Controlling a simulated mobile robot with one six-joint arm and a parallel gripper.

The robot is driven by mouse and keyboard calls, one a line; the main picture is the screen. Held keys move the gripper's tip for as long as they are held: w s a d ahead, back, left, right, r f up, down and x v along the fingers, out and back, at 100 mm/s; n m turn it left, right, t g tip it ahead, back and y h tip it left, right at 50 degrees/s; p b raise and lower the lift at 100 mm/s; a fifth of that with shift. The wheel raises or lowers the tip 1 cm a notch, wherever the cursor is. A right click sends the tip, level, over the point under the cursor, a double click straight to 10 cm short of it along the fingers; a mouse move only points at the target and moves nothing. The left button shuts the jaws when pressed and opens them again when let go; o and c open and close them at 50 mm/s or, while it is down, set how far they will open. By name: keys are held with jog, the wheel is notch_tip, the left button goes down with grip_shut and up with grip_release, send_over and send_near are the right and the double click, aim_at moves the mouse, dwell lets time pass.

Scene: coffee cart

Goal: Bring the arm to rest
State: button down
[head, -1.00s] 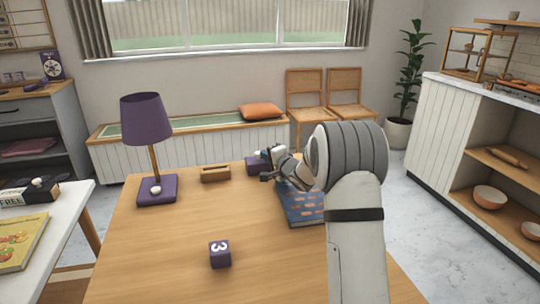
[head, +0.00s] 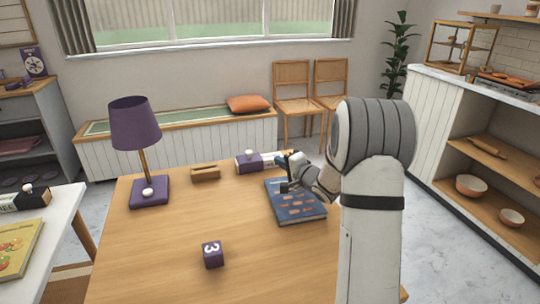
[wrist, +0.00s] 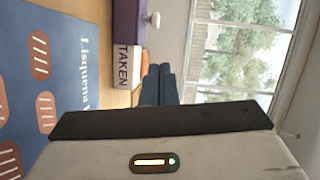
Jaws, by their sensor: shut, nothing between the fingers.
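My gripper (head: 289,172) is at the end of my arm, above the far part of the blue book (head: 297,212) on the wooden table (head: 160,262). In the wrist view my gripper's dark fingers (wrist: 158,84) are together with nothing between them. The blue book (wrist: 40,95) fills the left of that view. My arm hides part of the table's right side.
A white shelf unit (head: 413,120) is at right. The table's middle is clear.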

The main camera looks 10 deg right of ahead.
jog(key=shift+s+d, duration=0.25)
jog(key=shift+s, duration=0.4)
jog(key=shift+r, duration=0.1)
jog(key=shift+r, duration=0.25)
jog(key=s+r+n+g+h+p, duration=0.45)
jog(key=s+r+h+p, duration=0.25)
jog(key=s+r+p, duration=0.45)
jog(key=s+a+r+n+g+p, duration=0.2)
jog(key=s, duration=0.7)
jog(key=s+a+r+n+g+p, duration=0.1)
jog(key=s+a+r+n+g, duration=0.1)
jog(key=s, duration=0.7)
jog(key=s+a+r+n+g+y+p, duration=0.1)
jog(key=s+a+r+n+g+p, duration=0.1)
jog(key=s, duration=0.7)
jog(key=shift+a+r+n+g+p, duration=0.35)
jog(key=shift+a+n+g, duration=0.5)
jog(key=shift+a+g, duration=0.35)
